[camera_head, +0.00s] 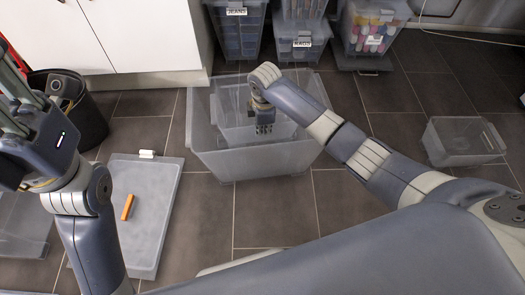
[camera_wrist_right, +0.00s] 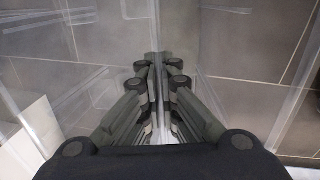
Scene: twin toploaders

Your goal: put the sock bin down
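A large clear bin (camera_head: 205,150) stands on the tiled floor in the middle of the head view. A smaller clear bin (camera_head: 232,124) sits inside it; I read no label on either, so I cannot tell which is the sock bin. My right gripper (camera_head: 264,127) points down at the smaller bin's front wall. In the right wrist view its fingers (camera_wrist_right: 157,62) are close together around a thin clear wall, part of which they hide. Whether the smaller bin rests on the bottom is unclear. My left gripper (camera_head: 18,88) is at the left edge, partly cut off, away from the bins.
A clear lid (camera_head: 150,225) with an orange stick (camera_head: 128,207) on it lies at the left. A black basket (camera_head: 92,125) stands behind it. An empty clear bin (camera_head: 462,142) is at the right. Filled bins (camera_head: 238,35) and a white cabinet (camera_head: 150,35) line the back.

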